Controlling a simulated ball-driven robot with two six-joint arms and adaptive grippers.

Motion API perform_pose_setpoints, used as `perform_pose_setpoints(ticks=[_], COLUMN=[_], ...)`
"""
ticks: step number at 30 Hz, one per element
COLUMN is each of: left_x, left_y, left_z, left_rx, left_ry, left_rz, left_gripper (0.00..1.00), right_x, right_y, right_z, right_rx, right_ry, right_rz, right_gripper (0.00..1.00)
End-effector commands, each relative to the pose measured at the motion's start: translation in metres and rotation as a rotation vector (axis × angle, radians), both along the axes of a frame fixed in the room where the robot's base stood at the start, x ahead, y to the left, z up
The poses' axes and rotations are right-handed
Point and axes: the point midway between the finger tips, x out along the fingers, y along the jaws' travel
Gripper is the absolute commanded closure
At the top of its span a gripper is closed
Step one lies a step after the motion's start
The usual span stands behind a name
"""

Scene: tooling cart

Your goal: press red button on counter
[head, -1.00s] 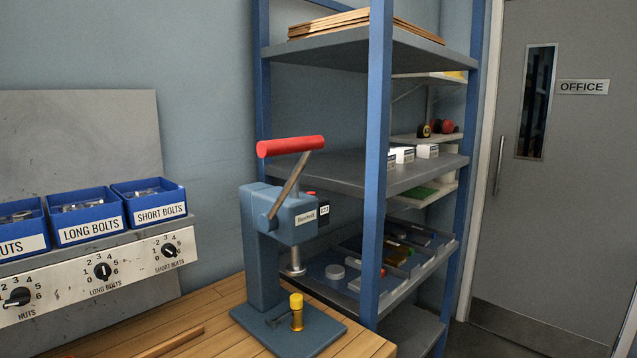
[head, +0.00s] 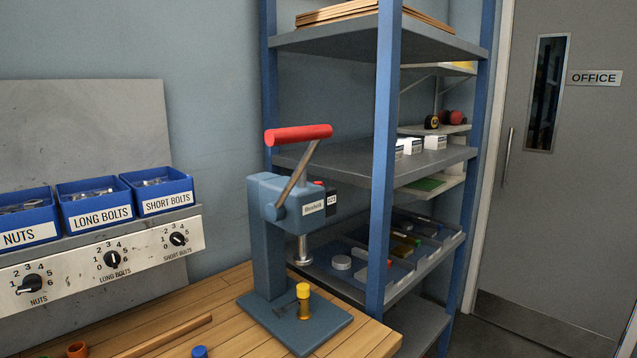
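A blue-grey arbor press (head: 267,235) with a red-gripped lever (head: 298,135) stands on the wooden bench. A small black counter (head: 331,200) with a white number display is on the right side of its head. The digits are too small to read surely. A small red button (head: 318,183) shows just above the counter, partly hidden by the press head. A yellow-topped piece (head: 303,300) stands upright on the press base below the ram. Neither of my grippers is in view.
Blue bolt bins (head: 94,203) sit above a dial panel (head: 110,258) at left. A wooden strip (head: 165,336), an orange ring (head: 77,349) and a blue cap (head: 199,352) lie on the bench (head: 225,290). A blue-posted shelf rack (head: 383,150) stands right behind the press.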

Motion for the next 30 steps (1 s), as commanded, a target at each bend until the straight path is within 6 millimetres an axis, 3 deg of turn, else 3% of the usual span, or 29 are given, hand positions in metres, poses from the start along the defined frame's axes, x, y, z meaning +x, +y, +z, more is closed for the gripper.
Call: perform_pose_setpoints(ticks=[1, 5, 30], left_x=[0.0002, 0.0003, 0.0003], left_y=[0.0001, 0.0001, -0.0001], left_z=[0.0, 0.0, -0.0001], left_rx=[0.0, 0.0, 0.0], left_ry=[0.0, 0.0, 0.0], left_rz=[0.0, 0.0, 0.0], left_gripper=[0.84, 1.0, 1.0], right_x=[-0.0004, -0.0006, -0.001], right_y=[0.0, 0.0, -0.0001], right_z=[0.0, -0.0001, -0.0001], right_rx=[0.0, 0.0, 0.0], right_ry=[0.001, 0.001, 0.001], right_rz=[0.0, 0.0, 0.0], right_gripper=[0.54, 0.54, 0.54])
